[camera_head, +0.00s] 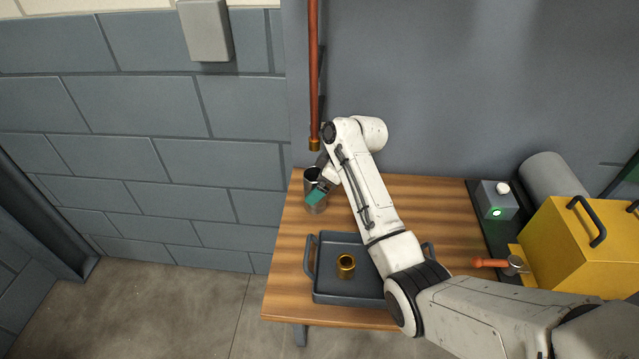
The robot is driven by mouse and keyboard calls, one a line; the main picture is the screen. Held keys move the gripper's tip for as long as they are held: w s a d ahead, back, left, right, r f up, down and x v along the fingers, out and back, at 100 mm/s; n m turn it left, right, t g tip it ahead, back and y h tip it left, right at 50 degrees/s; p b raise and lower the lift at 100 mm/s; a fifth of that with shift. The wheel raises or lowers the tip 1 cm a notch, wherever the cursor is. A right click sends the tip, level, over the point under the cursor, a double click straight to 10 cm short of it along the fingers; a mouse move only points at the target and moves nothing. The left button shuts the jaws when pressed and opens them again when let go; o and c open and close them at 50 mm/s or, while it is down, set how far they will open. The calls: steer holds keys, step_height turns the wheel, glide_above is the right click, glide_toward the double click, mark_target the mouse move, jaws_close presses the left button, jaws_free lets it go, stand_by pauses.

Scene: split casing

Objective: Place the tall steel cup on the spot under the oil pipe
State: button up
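The tall steel cup (308,182) stands upright at the back left corner of the wooden table. The copper-coloured oil pipe (313,70) comes down the wall and ends in a brass tip (314,144) just above the cup in the picture. My gripper (318,190) is at the cup from the right, with a teal fingertip across the cup's near side. The other finger is mostly hidden, so I cannot tell whether the grip is closed on the cup. The spot under the pipe is hidden by the cup and gripper.
A dark tray (325,290) with a brass cup-like part (346,263) lies at the table's front, partly under my arm. On the right are a grey box with a green light (495,200), an orange-handled tool (490,263) and a yellow casing (575,240).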

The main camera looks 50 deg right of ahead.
steer(key=shift+r, duration=0.1)
steer(key=v, duration=1.2)
steer(key=shift+b, duration=0.3)
steer(key=shift+r, duration=0.1)
stand_by(1.8)
